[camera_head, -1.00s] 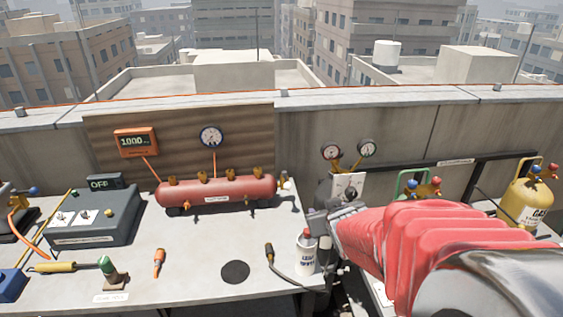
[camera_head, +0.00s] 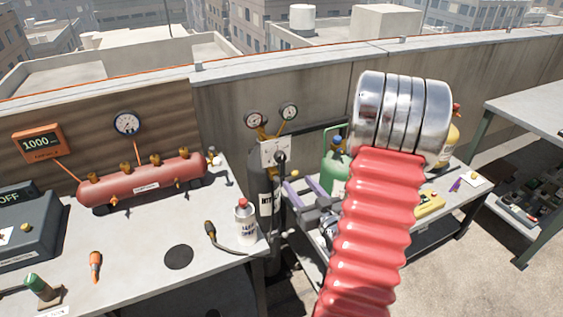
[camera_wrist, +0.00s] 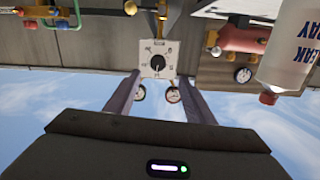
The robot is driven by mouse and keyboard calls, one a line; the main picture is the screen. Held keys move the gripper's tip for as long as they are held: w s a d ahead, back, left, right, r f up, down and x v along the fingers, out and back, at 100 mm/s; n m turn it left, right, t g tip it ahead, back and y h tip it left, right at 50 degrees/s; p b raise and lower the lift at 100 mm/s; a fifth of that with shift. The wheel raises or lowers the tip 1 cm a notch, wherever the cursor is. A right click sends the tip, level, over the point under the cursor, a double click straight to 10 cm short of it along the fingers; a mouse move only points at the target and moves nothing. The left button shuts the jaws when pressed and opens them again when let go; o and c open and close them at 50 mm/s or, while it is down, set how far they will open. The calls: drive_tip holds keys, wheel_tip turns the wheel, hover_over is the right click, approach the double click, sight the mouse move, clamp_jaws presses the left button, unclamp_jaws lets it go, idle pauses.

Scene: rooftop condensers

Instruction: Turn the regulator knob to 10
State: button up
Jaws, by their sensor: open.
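The regulator is a white plate (camera_head: 268,150) with a dark round knob (camera_head: 281,157), on top of a dark cylinder (camera_head: 264,200). Two round gauges (camera_head: 254,119) rise above it. In the wrist view, which is upside down, the black knob (camera_wrist: 157,62) sits mid-plate with marks around it, too small to read. My gripper (camera_head: 300,180) is open and empty, to the right of and below the plate in the head view. In the wrist view its two fingers (camera_wrist: 158,75) frame the knob, apart from it. My red arm hides part of the right bench.
A white spray bottle (camera_head: 245,222) stands at the left bench's right edge, close to the cylinder. A red tank (camera_head: 145,182) and a black-tipped cable (camera_head: 210,230) are on that bench. A green cylinder (camera_head: 336,172) stands behind my gripper. A gap separates the benches.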

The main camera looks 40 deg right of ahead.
sight(282, 160)
drive_tip(key=shift+s+d, duration=0.1)
drive_tip(key=shift+s, duration=0.3)
drive_tip(key=shift+w, duration=0.1)
drive_tip(key=x, duration=1.3)
drive_tip(key=shift+w+d+r, duration=0.2)
drive_tip(key=shift+w, duration=0.1)
drive_tip(key=shift+c, duration=0.4)
drive_tip(key=c, duration=1)
drive_tip(key=shift+n, duration=0.4)
drive_tip(key=o, duration=1.1)
